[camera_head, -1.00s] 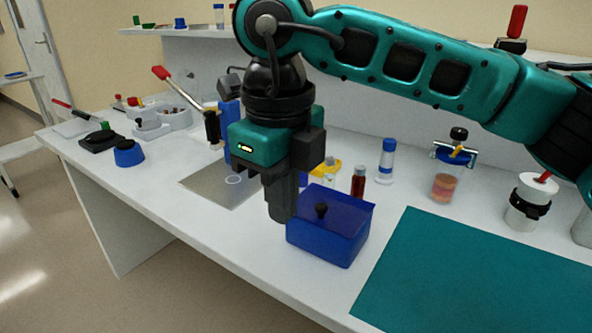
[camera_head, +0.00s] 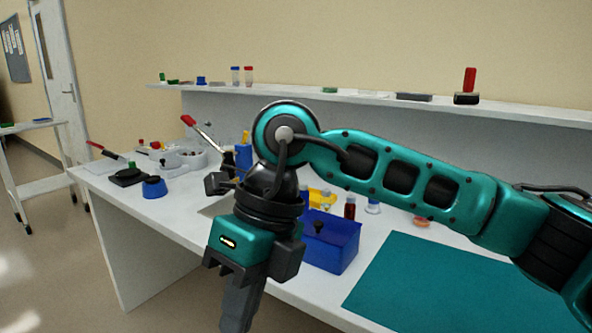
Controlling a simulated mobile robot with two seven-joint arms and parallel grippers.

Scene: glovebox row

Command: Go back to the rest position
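My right arm comes in from the right across the middle of the view. Its gripper (camera_head: 238,318) points down in front of the bench's front edge, left of and nearer than the blue box (camera_head: 332,246). The fingers look closed together with nothing between them; the tips are close to the bottom of the picture. My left gripper is not in view.
The blue box with a black knob stands on the white bench, left of a teal mat (camera_head: 430,290). Behind it are a red vial (camera_head: 350,207) and a yellow item (camera_head: 320,197). A blue-based item (camera_head: 154,187) stands further left. Open floor lies in front.

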